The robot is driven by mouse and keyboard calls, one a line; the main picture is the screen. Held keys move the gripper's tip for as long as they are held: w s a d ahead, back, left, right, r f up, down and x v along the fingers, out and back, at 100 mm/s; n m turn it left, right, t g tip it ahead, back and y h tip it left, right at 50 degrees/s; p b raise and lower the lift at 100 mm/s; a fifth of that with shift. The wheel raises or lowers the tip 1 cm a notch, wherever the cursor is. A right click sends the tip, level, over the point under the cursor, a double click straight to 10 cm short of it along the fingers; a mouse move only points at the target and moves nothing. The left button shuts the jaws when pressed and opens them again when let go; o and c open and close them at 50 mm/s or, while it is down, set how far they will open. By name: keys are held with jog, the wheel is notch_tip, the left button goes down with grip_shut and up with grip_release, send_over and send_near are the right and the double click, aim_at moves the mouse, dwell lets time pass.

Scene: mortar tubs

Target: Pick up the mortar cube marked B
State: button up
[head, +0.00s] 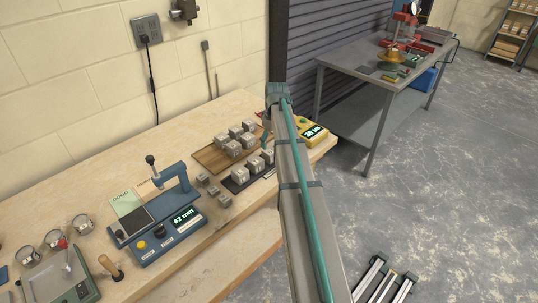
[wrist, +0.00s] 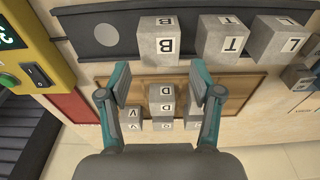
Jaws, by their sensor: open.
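My gripper (wrist: 160,80) is open and empty. In the wrist view its fingers straddle B's column, with B beyond the fingertips and apart from them. In the head view my gripper (head: 267,131) is above the bench near the cubes, partly hidden by my arm.
Cubes marked T (wrist: 222,38) and L (wrist: 280,40) share the strip. A wooden board (wrist: 240,88) with several cubes, including D (wrist: 165,92), lies alongside. A yellow device (wrist: 25,45) stands close to B's side. A blue press (head: 160,215) stands farther left.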

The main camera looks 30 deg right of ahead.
aim_at(270, 150)
jog(key=shift+w+f+p, duration=0.15)
jog(key=shift+f+p, duration=1.2)
jog(key=shift+f, duration=2.1)
jog(key=c, duration=1.1)
jog(key=shift+r, duration=0.1)
jog(key=shift+c, duration=0.2)
